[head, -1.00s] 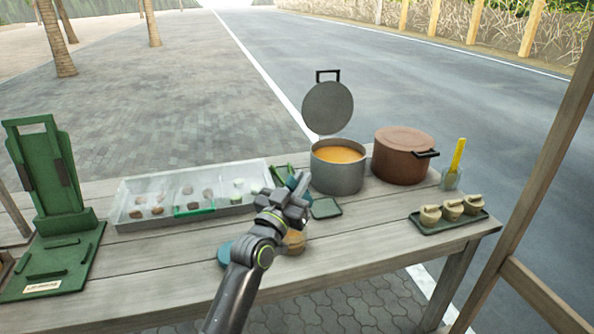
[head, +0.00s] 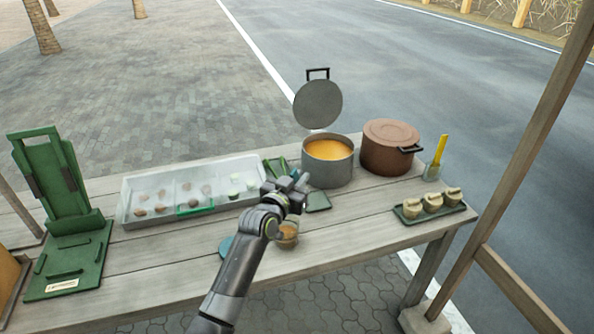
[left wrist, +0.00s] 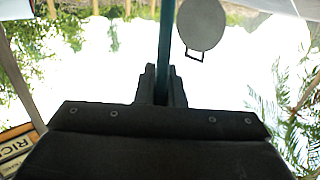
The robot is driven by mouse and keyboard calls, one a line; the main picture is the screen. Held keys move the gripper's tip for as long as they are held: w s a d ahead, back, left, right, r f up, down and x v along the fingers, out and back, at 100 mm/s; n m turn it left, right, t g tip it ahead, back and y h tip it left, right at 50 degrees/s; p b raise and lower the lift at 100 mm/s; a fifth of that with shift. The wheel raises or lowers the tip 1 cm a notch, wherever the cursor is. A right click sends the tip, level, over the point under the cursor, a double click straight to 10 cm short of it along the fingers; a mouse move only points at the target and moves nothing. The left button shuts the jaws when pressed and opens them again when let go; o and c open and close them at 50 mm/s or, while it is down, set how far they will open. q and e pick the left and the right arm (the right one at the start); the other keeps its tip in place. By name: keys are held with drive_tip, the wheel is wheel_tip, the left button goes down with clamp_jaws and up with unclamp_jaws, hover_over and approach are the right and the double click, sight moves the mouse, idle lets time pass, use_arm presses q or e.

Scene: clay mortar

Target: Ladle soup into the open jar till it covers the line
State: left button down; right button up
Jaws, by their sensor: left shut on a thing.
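My left gripper (head: 288,190) is shut on a teal handle, which runs up between the fingers in the left wrist view (left wrist: 165,45). I take it for the ladle's; its bowl is hidden. A jar (head: 287,238) with a tan-orange look stands on the table just below the gripper, partly covered by it. Its line and fill level are too small to tell. A teal disc (head: 226,246), perhaps its lid, lies left of it behind my arm. The grey pot (head: 328,175) of orange soup (head: 328,149) stands open behind the gripper. My right gripper is not in view.
A raised round grey lid (head: 318,104) stands above the pot. A lidded brown pot (head: 389,148) and a holder with a yellow-handled tool (head: 435,160) are to the right. Small lidded jars sit on a green tray (head: 435,213). A partitioned tray (head: 130,205) and green stand (head: 62,195) are left.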

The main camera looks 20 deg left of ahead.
use_arm(q)
drive_tip(key=shift+w+d+g+y+p, duration=0.15)
drive_tip(key=shift+w+g+p, duration=0.55)
drive_tip(key=shift+p, duration=0.75)
drive_tip(key=shift+w+d+g+y+p, duration=0.15)
drive_tip(key=shift+w+g+p, duration=0.55)
drive_tip(key=shift+p, duration=0.7)
drive_tip(key=shift+w+d+f+g+p, duration=0.1)
drive_tip(key=shift+w+f+g+p, duration=0.4)
drive_tip(key=shift+p, duration=0.1)
wheel_tip(320, 180, up, 5)
drive_tip(key=p, duration=0.4)
drive_tip(key=shift+p, duration=0.3)
